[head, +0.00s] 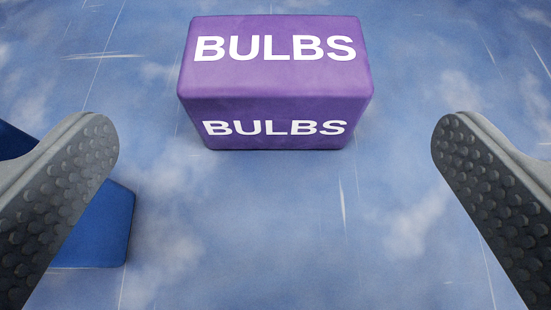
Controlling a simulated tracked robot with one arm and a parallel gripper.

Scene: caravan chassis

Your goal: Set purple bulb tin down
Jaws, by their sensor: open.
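The purple bulb tin (275,88) is a box with "BULBS" in white on its top and its near side. It sits upright on the blue, cloudy-patterned surface (290,230), at the top middle of the head view. My gripper (275,145) is open, with one dark studded finger at the left and one at the right. The fingers are wide apart and neither touches the tin. The tin is beyond the space between the fingertips, with clear gaps on both sides.
A blue block-like object (103,228) lies at the lower left, partly hidden behind the left finger. The surface in front of the tin and to its right is clear. The surface has thin scratches and pale patches.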

